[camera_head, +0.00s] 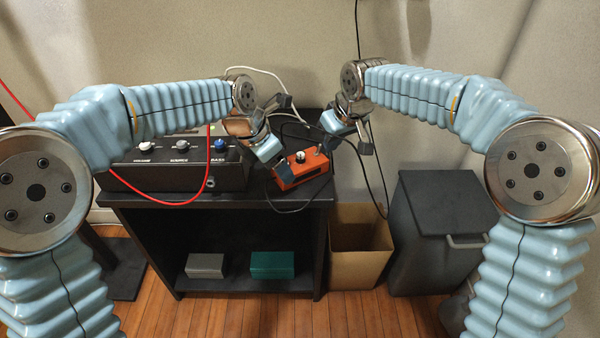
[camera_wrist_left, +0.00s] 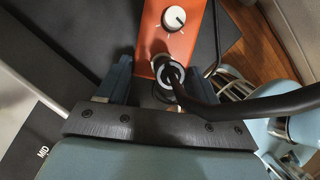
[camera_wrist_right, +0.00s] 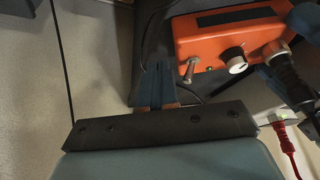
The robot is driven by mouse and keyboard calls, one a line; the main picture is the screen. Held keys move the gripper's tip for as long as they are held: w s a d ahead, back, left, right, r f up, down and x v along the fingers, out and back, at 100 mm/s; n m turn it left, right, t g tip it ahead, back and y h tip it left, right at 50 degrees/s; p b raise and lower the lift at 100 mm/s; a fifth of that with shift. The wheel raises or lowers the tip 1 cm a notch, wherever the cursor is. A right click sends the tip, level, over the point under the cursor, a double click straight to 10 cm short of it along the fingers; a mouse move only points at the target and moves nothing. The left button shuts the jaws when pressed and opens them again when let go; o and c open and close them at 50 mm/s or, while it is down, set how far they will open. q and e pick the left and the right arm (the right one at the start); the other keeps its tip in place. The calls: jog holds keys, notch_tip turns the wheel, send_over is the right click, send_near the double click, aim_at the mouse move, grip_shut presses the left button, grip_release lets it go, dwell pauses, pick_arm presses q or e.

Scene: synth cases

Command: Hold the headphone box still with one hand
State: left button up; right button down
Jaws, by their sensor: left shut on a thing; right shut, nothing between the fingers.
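The headphone box (camera_head: 303,168) is a small orange box on the black cabinet top. It has a white knob (camera_wrist_left: 174,19) and a metal toggle (camera_wrist_right: 190,70). A black plug (camera_wrist_left: 168,72) with a thick cable sits in that end, between the fingers. My right gripper (camera_head: 328,143) is shut and empty, near the box's far right end. Its closed fingertips (camera_wrist_right: 158,78) are beside the toggle, apart from the box.
A black panel with knobs (camera_head: 182,165) stands left of the box, with a red cable (camera_head: 150,200) across it. Thin cables hang behind the box. An open cardboard bin (camera_head: 360,262) and a lidded grey bin (camera_head: 440,235) stand right of the cabinet.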

aim_at(319, 148)
jog(key=shift+s+a, duration=0.45)
jog(key=shift+a, duration=0.4)
pick_arm(q)
jog(key=shift+d, duration=0.15)
pick_arm(e)
jog(key=shift+s+a, duration=0.4)
jog(key=shift+a, duration=0.25)
pick_arm(q)
jog(key=shift+r, duration=0.15)
pick_arm(e)
jog(key=shift+s+a, duration=0.35)
jog(key=shift+a, duration=0.25)
jog(key=shift+s+a, duration=0.35)
jog(key=shift+a, duration=0.2)
jog(key=shift+d, duration=0.1)
jog(key=shift+w+d+r, duration=0.1)
jog(key=shift+w+d, duration=0.4)
jog(key=shift+d, duration=0.25)
notch_tip(319, 148, up, 8)
dwell(0.5)
jog(key=shift+w+d, duration=0.1)
dwell(2.5)
pick_arm(q)
jog(key=o, duration=1.4)
jog(key=shift+o, duration=0.2)
